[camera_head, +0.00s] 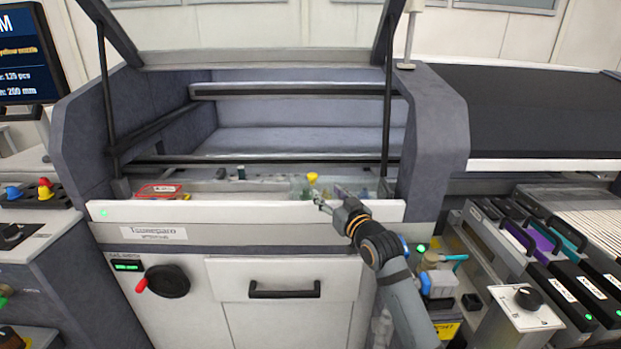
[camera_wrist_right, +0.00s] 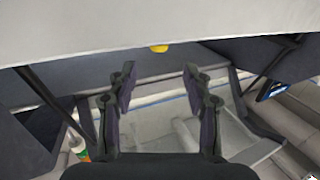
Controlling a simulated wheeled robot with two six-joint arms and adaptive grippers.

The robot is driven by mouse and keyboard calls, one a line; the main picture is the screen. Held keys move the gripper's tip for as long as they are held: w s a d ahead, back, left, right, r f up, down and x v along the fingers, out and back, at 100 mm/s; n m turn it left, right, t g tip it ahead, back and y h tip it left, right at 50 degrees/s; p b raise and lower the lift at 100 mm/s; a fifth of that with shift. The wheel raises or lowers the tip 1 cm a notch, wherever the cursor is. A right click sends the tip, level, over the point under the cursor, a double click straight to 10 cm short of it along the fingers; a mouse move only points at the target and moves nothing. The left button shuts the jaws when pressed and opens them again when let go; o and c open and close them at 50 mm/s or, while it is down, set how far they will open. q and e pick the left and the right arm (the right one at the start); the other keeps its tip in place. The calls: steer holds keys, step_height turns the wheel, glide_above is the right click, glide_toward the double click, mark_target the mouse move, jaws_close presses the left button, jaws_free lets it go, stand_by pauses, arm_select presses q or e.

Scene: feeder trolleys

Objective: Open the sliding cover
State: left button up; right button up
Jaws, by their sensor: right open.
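The machine has its framed front hood (camera_head: 260,57) raised on dark struts, and its inner bay is open to view. I cannot tell for sure which part is the sliding cover. A small yellow knob (camera_head: 312,178) stands in the bay behind the white front ledge (camera_head: 250,211); it also shows in the right wrist view (camera_wrist_right: 159,48). My right gripper (camera_head: 323,205) is over the ledge, just in front of the knob. In the wrist view my right gripper (camera_wrist_right: 160,82) is open, with nothing between its fingers. My left gripper is not in view.
A red-edged box (camera_head: 158,191) lies in the bay at left. A black handle (camera_head: 284,291) and a dark rotary knob (camera_head: 168,281) sit on the front panel. Feeders with coloured handles (camera_head: 538,238) stand at right. A horizontal bar (camera_head: 290,91) crosses the bay.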

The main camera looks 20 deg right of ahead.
mark_target(315, 178)
steer(key=w, duration=0.8)
steer(key=shift+w+a+r, duration=0.15)
steer(key=shift+w+a, duration=0.05)
steer(key=shift+a, duration=0.2)
steer(key=shift+w, duration=0.65)
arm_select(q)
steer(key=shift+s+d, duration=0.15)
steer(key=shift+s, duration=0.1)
arm_select(e)
jaws_close()
